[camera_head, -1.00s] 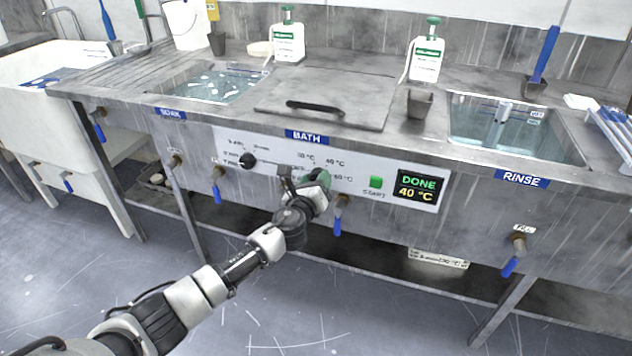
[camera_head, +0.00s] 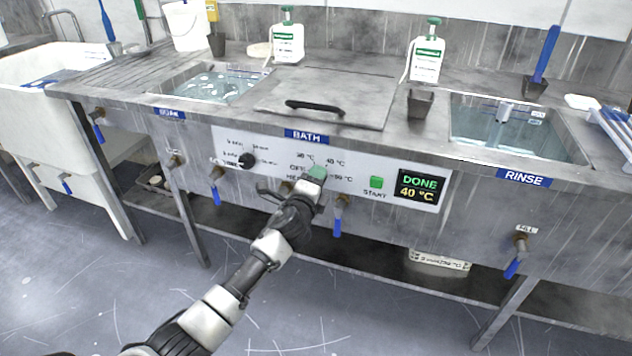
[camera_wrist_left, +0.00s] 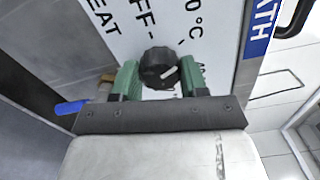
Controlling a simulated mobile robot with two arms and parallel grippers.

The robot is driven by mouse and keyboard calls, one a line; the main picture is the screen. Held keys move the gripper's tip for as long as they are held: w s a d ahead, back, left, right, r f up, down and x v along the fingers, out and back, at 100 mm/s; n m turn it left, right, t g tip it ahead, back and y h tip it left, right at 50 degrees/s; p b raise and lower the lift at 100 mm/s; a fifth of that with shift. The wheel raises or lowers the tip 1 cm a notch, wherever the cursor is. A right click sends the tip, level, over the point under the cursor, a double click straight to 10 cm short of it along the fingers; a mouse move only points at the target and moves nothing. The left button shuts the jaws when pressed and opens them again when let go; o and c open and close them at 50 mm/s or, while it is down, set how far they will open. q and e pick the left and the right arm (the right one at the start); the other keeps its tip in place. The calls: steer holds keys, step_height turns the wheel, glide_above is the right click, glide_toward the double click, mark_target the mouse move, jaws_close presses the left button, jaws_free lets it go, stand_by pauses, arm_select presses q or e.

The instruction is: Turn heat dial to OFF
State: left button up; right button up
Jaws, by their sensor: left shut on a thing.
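The heat dial (camera_wrist_left: 157,62) is a black knob with a white mark, seen in the left wrist view between the green fingers of my left gripper (camera_wrist_left: 158,78). The gripper is shut on it. The white mark lies toward the right of the dial's face in that view, and the OFF lettering (camera_wrist_left: 135,22) is above and left of the dial. In the head view my left gripper (camera_head: 316,173) is at the white panel (camera_head: 270,150) and hides the dial. My right gripper is not in view.
On the panel, another black dial (camera_head: 246,160) is at left, and a green START button (camera_head: 376,182) and a display (camera_head: 419,188) reading DONE 40 °C are at right. Blue-handled valves (camera_head: 337,224) hang below. A lidded bath (camera_head: 345,95) is above.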

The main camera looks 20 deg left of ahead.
arm_select(q)
steer(key=shift+n+p, duration=1.35)
steer(key=shift+n, duration=4.95)
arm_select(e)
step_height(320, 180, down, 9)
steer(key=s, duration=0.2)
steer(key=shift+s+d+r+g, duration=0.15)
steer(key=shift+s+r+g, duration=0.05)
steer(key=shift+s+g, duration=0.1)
arm_select(q)
steer(key=o, duration=0.9)
steer(key=shift+s, duration=0.1)
steer(key=s+p, duration=0.1)
steer(key=s, duration=0.9)
steer(key=shift+s+a+p, duration=0.2)
steer(key=shift+s+p, duration=0.1)
steer(key=shift+p, duration=0.1)
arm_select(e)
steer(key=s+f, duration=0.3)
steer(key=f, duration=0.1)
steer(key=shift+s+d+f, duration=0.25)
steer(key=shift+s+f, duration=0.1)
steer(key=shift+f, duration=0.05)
